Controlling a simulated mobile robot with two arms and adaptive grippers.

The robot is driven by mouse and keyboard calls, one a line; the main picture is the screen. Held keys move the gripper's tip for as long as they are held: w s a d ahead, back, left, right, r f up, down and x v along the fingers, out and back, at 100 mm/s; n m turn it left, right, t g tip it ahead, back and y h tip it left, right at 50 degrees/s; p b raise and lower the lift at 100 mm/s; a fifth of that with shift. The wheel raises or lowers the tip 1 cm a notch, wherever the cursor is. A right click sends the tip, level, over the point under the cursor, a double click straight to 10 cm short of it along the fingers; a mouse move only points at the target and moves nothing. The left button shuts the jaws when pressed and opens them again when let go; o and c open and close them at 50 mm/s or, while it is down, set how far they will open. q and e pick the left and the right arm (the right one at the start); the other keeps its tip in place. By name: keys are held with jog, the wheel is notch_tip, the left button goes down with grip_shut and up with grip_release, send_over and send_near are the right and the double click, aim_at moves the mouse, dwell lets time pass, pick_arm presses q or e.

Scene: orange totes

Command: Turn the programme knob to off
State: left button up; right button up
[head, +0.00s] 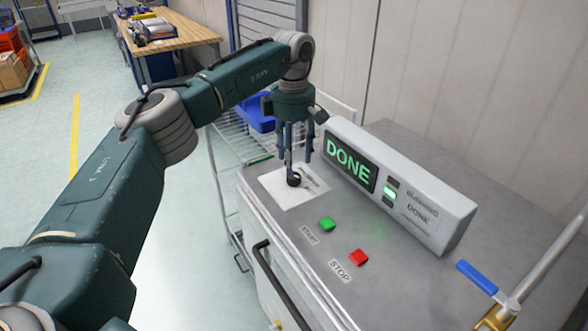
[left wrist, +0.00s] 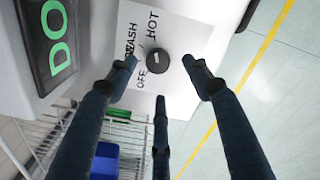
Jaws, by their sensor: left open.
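The programme knob (head: 294,181) is a small round black knob on a white label plate (head: 275,188) at the far left of the grey machine top. In the left wrist view the knob (left wrist: 161,64) has a pale mark on its face. "HOT", "OFF" and a partly hidden "WASH" are printed around it; I cannot tell which the mark points to. My left gripper (head: 295,157) points down over the knob. Its fingers (left wrist: 163,68) are open, spread around the knob with visible gaps; contact is not clear.
A console (head: 405,185) behind the plate reads "DONE", with a green lamp lit. A green START button (head: 327,224) and red STOP button (head: 358,257) lie nearer. A blue-handled lever (head: 477,277) is at right. A wire rack with a blue bin (head: 256,113) stands beyond.

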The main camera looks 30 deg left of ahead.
aim_at(294, 179)
pick_arm(q)
jog(key=shift+w+f+p, duration=0.2)
jog(key=shift+f+p, duration=0.1)
jog(key=shift+f, duration=2.4)
jog(key=c, duration=1.2)
